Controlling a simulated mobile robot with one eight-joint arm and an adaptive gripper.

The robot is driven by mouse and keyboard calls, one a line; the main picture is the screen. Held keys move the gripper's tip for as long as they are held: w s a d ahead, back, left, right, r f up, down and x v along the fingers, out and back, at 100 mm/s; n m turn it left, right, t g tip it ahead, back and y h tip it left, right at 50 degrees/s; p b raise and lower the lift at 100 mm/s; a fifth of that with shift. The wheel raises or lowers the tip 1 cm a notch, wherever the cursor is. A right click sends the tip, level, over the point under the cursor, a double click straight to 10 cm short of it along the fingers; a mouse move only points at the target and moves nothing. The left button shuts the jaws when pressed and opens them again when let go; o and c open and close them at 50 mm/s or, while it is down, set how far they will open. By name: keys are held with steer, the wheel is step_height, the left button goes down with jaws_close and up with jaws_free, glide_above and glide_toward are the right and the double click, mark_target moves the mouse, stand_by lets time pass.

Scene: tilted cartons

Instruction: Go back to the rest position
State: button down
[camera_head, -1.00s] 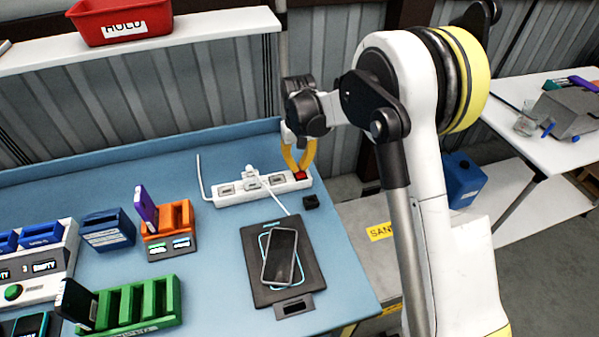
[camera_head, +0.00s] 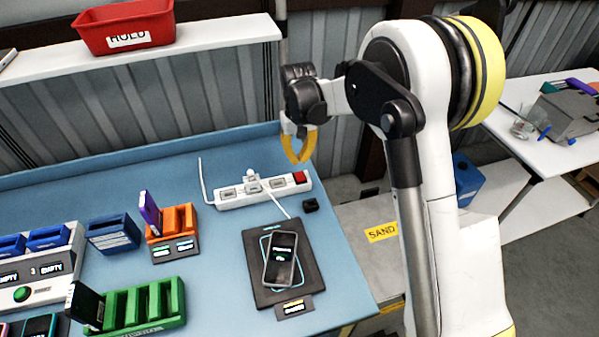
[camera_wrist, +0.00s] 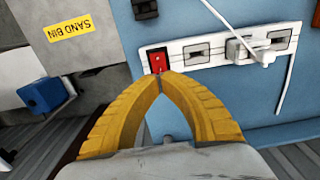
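My gripper (camera_head: 299,161) has two yellow fingers, whose tips meet with nothing between them in the wrist view (camera_wrist: 160,75). It hangs above the back right of the blue bench, apart from the white power strip (camera_head: 239,195). The strip's red switch (camera_head: 299,177) is at its right end; in the wrist view the switch (camera_wrist: 157,61) shows just beyond the fingertips. A phone (camera_head: 280,260) with a lit screen lies on a black charging pad (camera_head: 260,292), whose small front display is lit. A white plug sits in the strip.
A green rack (camera_head: 150,313), an orange rack (camera_head: 178,222) and a blue box (camera_head: 112,236) stand on the bench's left. A shelf with a red bin (camera_head: 127,27) hangs above. A sand bin (camera_head: 360,225) is right of the bench. The bench's back middle is clear.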

steer(key=shift+r+p, duration=0.3)
steer(key=shift+r, duration=0.55)
steer(key=shift+s+d+r, duration=0.15)
steer(key=shift+r, duration=0.05)
steer(key=s+d+r+m+t+b, duration=0.1)
steer(key=s+d+r+t+b, duration=0.1)
steer(key=s+d+r, duration=0.3)
steer(key=s+d+r+t+b, duration=0.1)
steer(key=s+d+r+b, duration=0.15)
steer(key=s+r, duration=0.4)
steer(key=s+d+f+t+b, duration=0.2)
steer(key=s, duration=0.6)
steer(key=s+d+f+m+t+b, duration=0.1)
steer(key=s+d+f+t, duration=0.1)
steer(key=s, duration=0.6)
steer(key=shift+s+d+f+b, duration=0.35)
steer(key=shift+s+d+f, duration=0.05)
steer(key=shift+d+f, duration=0.25)
